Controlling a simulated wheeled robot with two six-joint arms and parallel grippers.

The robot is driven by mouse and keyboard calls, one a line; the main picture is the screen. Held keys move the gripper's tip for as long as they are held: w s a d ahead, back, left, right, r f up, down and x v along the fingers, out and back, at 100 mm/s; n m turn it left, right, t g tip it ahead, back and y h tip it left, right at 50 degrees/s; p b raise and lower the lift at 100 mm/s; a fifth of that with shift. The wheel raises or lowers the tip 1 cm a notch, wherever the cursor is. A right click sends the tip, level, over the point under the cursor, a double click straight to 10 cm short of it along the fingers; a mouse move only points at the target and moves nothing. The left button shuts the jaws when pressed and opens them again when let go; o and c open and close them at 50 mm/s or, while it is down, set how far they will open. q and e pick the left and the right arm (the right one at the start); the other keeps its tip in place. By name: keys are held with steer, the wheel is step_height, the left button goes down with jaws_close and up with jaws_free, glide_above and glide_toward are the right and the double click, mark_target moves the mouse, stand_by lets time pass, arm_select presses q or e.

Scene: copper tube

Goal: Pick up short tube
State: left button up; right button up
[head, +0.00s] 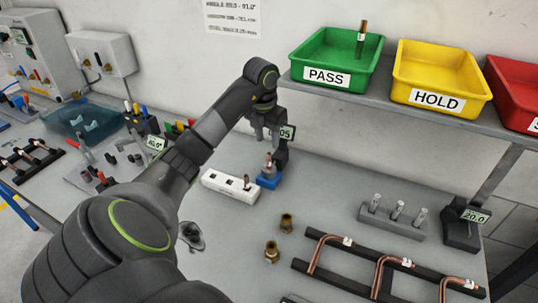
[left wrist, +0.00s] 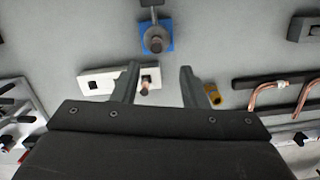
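A short copper tube (head: 246,182) stands in the right-hand hole of a white block (head: 226,188) on the table. In the left wrist view the tube (left wrist: 145,88) shows end-on in the white block (left wrist: 98,80), between my fingers but nearer the left one. My left gripper (head: 268,138) hangs above and behind the block, in front of a small display. In the left wrist view the left gripper (left wrist: 158,82) is open, with nothing held between its fingers. Another tube (head: 362,40) stands in the green PASS bin (head: 309,52). My right gripper is not in view.
A blue-based gauge (head: 269,180) stands just right of the white block. A rack of bent copper tubes (head: 345,242) is at the right. The yellow HOLD bin (head: 440,70) is on the shelf. Bare table lies in between.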

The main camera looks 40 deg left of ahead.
mark_target(269, 154)
arm_select(q)
steer(key=f+b, duration=0.2)
steer(key=f, duration=0.1)
steer(key=f+b, duration=0.2)
steer(key=shift+w, duration=0.3)
steer(key=shift+a+f+p, duration=0.1)
steer(key=shift+f+p, duration=0.2)
steer(key=shift+p, duration=0.2)
steer(key=f, duration=0.1)
steer(key=f+p, duration=0.1)
steer(key=f, duration=0.1)
steer(key=shift+w+a+f+p, duration=0.25)
steer(key=shift+w+p, duration=0.1)
steer(key=shift+w+f, duration=0.1)
steer(key=shift+f, duration=0.35)
jaws_close()
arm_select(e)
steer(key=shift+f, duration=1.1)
